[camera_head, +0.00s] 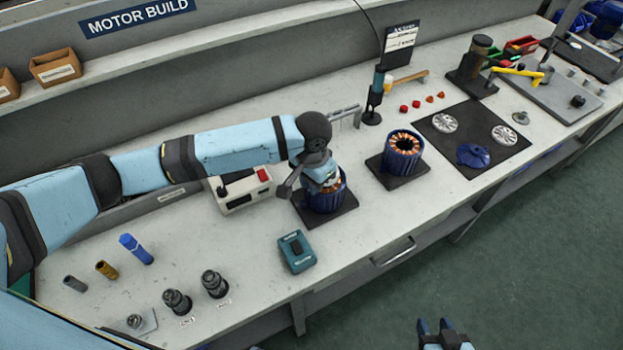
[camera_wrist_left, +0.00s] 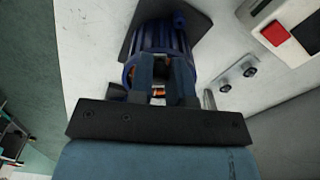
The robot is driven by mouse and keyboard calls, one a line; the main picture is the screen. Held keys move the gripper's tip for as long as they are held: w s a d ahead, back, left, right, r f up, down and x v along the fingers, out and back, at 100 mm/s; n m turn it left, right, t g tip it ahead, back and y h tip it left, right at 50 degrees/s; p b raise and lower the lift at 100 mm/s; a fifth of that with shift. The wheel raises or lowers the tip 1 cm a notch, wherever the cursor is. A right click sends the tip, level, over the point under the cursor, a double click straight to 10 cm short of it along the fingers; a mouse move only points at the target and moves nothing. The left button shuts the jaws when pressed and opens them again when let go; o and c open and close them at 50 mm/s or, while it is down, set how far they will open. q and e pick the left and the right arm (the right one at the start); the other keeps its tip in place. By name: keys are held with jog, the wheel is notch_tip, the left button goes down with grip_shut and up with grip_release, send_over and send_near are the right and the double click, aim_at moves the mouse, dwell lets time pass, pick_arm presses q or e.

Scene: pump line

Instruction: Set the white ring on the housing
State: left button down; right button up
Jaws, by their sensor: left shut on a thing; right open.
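A finned blue housing (camera_head: 325,200) stands on a dark square pad under my left gripper (camera_head: 328,182). The left wrist view also shows this housing (camera_wrist_left: 158,42), with some copper colour between the fingers. My left gripper (camera_wrist_left: 162,82) points down at the housing's open top, shut on a small pale thing, seemingly the white ring, mostly hidden by the fingers. I cannot tell whether the ring touches the housing. A second blue housing (camera_head: 404,145), with copper windings showing, stands to the right. My right gripper (camera_head: 436,327) is open and empty, over the floor in front of the bench.
A white box with a red button (camera_head: 240,190) stands just left of the housing. A teal device (camera_head: 296,251) lies in front. A dark mat (camera_head: 470,140) with round parts lies to the right. Several cylindrical parts stand at the left front.

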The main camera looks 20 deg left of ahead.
pick_arm(q)
jog(key=shift+p, duration=0.6)
dwell(0.6)
jog(key=shift+d, duration=0.1)
dwell(0.7)
jog(key=shift+f+p, duration=0.3)
jog(key=shift+p, duration=0.25)
jog(key=c, duration=0.8)
grip_release()
jog(key=shift+o, duration=0.2)
